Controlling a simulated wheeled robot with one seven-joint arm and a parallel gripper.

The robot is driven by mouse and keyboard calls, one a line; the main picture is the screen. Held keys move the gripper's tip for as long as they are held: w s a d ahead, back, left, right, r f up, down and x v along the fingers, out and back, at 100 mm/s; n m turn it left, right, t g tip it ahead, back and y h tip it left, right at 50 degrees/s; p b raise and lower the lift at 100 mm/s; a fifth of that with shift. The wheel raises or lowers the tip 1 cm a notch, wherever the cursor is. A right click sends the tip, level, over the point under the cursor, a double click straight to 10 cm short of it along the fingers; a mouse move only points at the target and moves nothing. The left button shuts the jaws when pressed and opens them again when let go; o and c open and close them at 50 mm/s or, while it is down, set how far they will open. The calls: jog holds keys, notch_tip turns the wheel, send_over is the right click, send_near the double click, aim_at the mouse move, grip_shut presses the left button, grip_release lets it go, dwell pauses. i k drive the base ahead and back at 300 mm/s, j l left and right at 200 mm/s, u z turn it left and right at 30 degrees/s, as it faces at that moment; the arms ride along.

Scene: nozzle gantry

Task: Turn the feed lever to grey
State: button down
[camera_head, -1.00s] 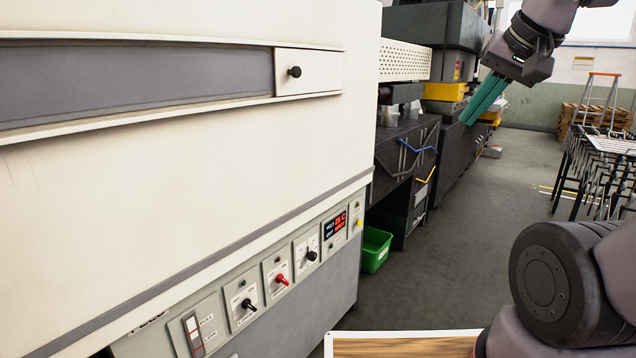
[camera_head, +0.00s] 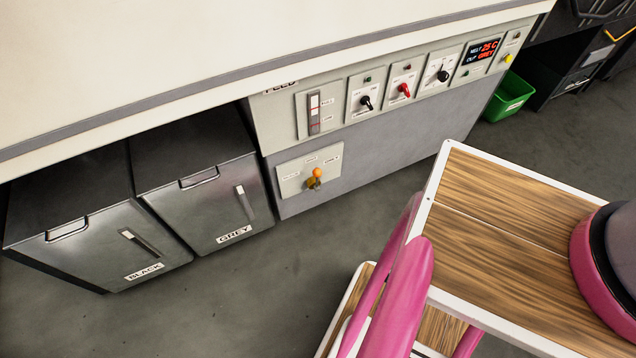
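The feed lever (camera_head: 317,173) has an orange knob and a brownish-yellow hub. It sits on a pale plate (camera_head: 291,184) low on the machine's front, left of centre in the camera_head view. The knob shows just above the hub; small labels stand to the left, above and to the right, too small to read surely. A display (camera_head: 482,51) at the upper right shows red text with 25 C and what looks like GREY. A grey metal bin labelled GREY (camera_head: 226,207) and one labelled BLACK (camera_head: 115,238) stand under the machine at the left. My gripper is out of view.
A control strip above the lever has a level gauge (camera_head: 314,112), a black knob (camera_head: 366,102), a red knob (camera_head: 404,90) and another black knob (camera_head: 442,75). A green crate (camera_head: 509,97) stands at the upper right. The floor (camera_head: 225,305) before the bins is clear.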

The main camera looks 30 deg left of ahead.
aim_at(317, 172)
jog(key=l+u, duration=0.55)
jog(key=u, duration=0.3)
jog(key=k+l+u, duration=0.1)
jog(key=l+u, duration=0.15)
jog(key=u, duration=0.15)
